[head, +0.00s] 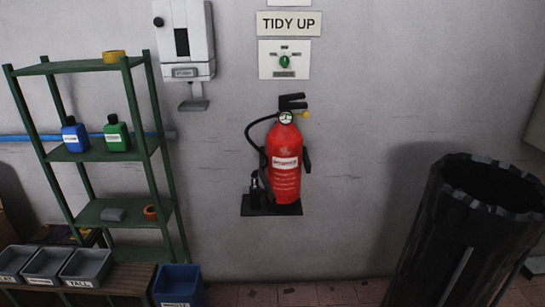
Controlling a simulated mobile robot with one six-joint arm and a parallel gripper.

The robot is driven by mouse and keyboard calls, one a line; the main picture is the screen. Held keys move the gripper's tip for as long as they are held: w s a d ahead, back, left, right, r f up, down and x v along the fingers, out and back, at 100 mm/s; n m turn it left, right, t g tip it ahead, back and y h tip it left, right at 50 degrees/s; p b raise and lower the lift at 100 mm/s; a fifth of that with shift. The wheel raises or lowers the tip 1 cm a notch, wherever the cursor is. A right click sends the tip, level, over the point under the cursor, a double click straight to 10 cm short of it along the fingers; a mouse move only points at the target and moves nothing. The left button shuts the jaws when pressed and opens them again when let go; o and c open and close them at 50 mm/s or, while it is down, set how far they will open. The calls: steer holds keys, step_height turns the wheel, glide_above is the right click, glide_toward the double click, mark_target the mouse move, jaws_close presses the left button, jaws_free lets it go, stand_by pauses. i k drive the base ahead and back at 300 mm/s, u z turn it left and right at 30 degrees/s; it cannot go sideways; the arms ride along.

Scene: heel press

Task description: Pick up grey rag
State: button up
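A small grey object that looks like the grey rag (113,214) lies on a lower shelf of the green rack (100,156), at the left of the head view. It is small in the picture, so its folds cannot be made out. An orange-brown roll (151,212) sits just to its right on the same shelf. My gripper is not in view.
Blue (75,136) and green (116,135) bottles stand on the shelf above; a yellow roll (114,57) lies on top. Grey bins (86,267) and a blue crate (179,285) stand below.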

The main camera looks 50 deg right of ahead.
mark_target(111, 213)
steer(key=z, duration=4.55)
steer(key=i, duration=0.1)
steer(key=u, duration=3.55)
steer(key=i, duration=1.05)
steer(key=u, duration=0.55)
